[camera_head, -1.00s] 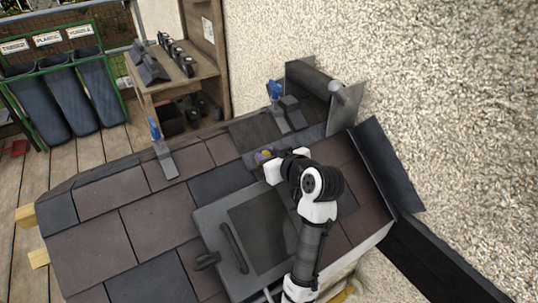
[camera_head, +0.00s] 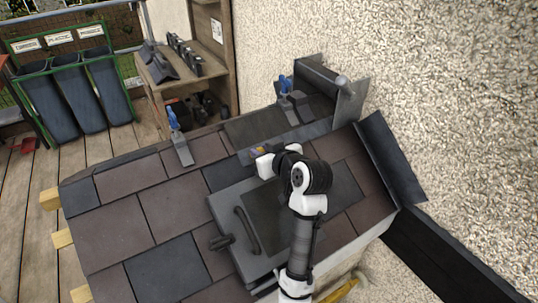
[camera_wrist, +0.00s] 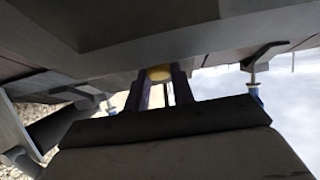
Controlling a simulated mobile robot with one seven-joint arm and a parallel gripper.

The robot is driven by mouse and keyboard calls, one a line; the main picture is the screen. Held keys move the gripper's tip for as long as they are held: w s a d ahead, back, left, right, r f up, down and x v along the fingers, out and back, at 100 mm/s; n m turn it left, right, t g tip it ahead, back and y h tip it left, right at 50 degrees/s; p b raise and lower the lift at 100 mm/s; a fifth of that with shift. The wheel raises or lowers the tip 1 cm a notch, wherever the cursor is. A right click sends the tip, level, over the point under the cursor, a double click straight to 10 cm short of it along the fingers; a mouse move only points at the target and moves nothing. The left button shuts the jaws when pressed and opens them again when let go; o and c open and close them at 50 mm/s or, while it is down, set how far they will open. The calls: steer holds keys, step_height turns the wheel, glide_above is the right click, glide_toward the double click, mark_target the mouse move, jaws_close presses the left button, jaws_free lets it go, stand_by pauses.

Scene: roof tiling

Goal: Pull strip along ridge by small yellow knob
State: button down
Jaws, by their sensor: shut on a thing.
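A dark strip (camera_head: 258,127) lies along the roof ridge, running from near the grey roll (camera_head: 325,76) at the wall end toward the left. My gripper (camera_head: 257,153) is at the strip's near edge, close to its left end. In the wrist view the small yellow knob (camera_wrist: 160,73) sits between the two dark fingers of my gripper (camera_wrist: 163,82), which are shut on it. In the head view the knob is mostly hidden by my gripper; a bit of yellow and purple shows.
A blue-handled clamp (camera_head: 180,148) stands on the ridge left of the strip, and another (camera_head: 288,100) near the roll. A roof window (camera_head: 222,205) with a handle lies below my arm. A wall flashing (camera_head: 390,160) rises at right. Shelves (camera_head: 185,75) stand behind.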

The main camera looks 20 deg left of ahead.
steer(key=s+a, duration=0.2)
steer(key=s, duration=0.1)
steer(key=shift+s+a, duration=0.3)
steer(key=shift+a, duration=0.1)
steer(key=c, duration=1.2)
jaws_free()
steer(key=shift+d, duration=0.1)
